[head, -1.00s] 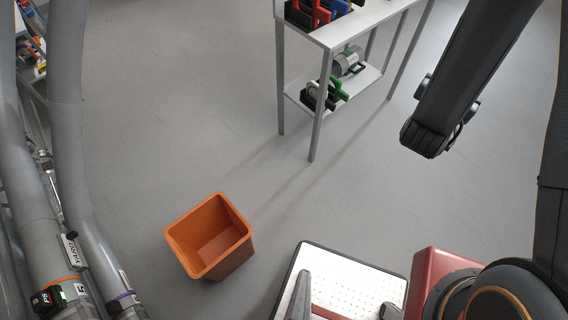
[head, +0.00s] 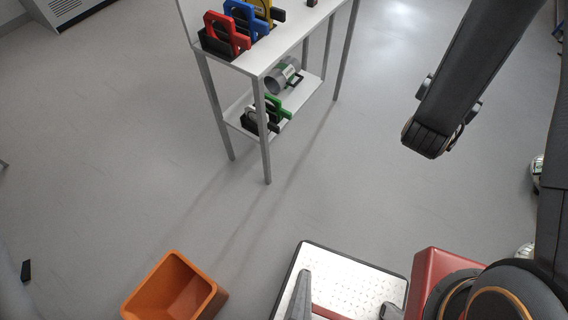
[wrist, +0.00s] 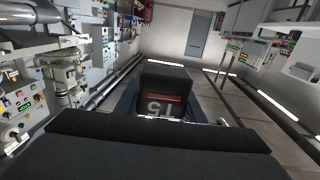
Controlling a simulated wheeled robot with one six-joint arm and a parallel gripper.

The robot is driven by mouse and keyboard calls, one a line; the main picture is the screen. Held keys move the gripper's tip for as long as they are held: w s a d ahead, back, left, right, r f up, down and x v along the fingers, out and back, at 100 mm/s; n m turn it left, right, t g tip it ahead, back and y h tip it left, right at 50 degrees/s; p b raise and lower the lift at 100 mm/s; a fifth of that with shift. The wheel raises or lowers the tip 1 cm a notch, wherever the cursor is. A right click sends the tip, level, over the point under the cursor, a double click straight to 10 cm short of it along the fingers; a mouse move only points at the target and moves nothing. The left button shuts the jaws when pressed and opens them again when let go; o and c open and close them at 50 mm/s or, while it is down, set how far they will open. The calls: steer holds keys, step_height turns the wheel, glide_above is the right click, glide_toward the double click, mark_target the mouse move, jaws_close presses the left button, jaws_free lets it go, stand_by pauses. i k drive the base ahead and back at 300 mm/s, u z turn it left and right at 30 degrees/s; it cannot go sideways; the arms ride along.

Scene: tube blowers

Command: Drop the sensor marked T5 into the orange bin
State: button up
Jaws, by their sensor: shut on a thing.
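The sensor (wrist: 165,80) is a black block with a red stripe and white lettering that reads T5 upside down in the wrist view. My gripper (wrist: 163,108) is shut on it, with dark blue-grey fingers at its left and right sides. The lower part of the sensor is hidden behind the dark wrist housing. The orange bin (head: 146,288) stands on the floor at the lower left of the head view, cut by the bottom edge. The part of its inside that shows looks empty. My gripper and the sensor do not show in the head view.
A white shelf table (head: 282,53) with grey legs stands beyond the bin. It bears red, blue and yellow handled items on top, and a grey cylinder (head: 281,80) and a green handled item (head: 277,106) below. Grey floor (head: 120,150) lies open around the bin.

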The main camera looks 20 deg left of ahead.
mark_target(198, 299)
steer(key=i, duration=3.05)
steer(key=u, duration=5)
steer(key=i, duration=1.65)
